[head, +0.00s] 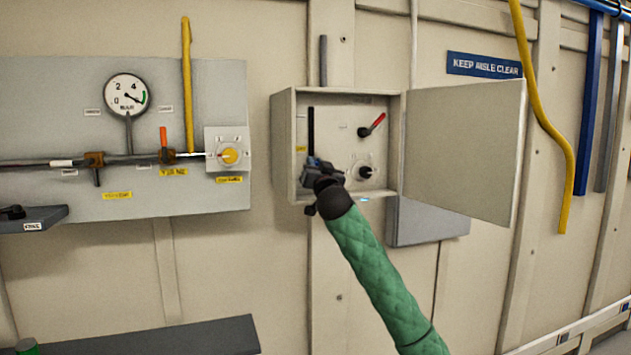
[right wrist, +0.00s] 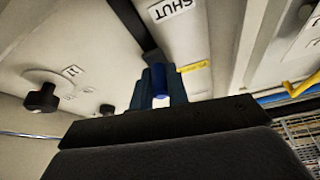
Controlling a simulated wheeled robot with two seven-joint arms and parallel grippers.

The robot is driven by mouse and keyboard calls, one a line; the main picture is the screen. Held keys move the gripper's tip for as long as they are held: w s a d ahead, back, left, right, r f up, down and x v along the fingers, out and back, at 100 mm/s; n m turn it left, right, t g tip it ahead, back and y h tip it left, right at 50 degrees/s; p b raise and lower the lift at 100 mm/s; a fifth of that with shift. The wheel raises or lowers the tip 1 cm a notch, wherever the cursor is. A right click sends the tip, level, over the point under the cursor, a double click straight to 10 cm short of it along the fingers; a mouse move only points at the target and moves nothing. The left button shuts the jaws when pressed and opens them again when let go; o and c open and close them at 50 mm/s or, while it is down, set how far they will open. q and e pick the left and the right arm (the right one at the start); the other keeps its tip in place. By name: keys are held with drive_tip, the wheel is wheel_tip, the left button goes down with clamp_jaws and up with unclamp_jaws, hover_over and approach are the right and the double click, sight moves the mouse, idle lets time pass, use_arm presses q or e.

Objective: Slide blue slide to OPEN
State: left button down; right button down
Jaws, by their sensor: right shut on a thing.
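The blue slide (right wrist: 158,80) shows in the right wrist view between the two fingers of my right gripper (right wrist: 158,92), which is shut on it. A dark slot (right wrist: 132,22) runs from the slide towards the top of that view, and a label reading SHUT (right wrist: 170,9) lies beside it, upside down. In the head view the slot (head: 311,128) is on the left of the open cabinet (head: 280,150). My right gripper (head: 315,168) is at the lower part of the slot and hides the slide and whatever is behind it. My left gripper is not in view.
The cabinet door (head: 462,150) stands open to the right. Inside are a red-handled lever (head: 373,126) and a black knob (head: 365,172), close to the right of my gripper. A grey panel (head: 222,100) with a gauge (head: 127,95) and piping is on the left.

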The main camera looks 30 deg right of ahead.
wheel_tip(320, 180, up, 13)
idle(0.3)
drive_tip(key=c, duration=1.4)
unclamp_jaws()
drive_tip(key=shift+o, duration=0.2)
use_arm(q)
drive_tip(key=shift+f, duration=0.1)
